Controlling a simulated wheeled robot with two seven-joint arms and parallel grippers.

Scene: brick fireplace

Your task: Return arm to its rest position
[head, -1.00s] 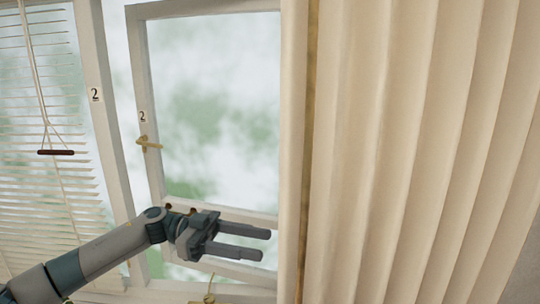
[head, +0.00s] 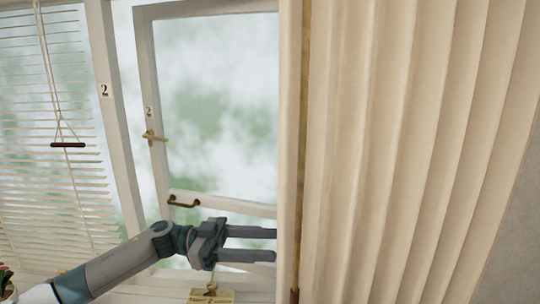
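My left arm comes in from the lower left in the head view. Its gripper (head: 274,244) points right, in front of the lower part of the window sash (head: 147,95). The two fingers are apart with nothing between them, so it is open and empty. The fingertips reach the left edge of the cream curtain in the picture; I cannot tell whether they touch it. My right gripper is not in view.
The cream curtain (head: 400,140) fills the right side. Blinds with a cord pull (head: 68,145) hang at left. The sash has a brass latch (head: 154,137) and a lower handle (head: 184,202).

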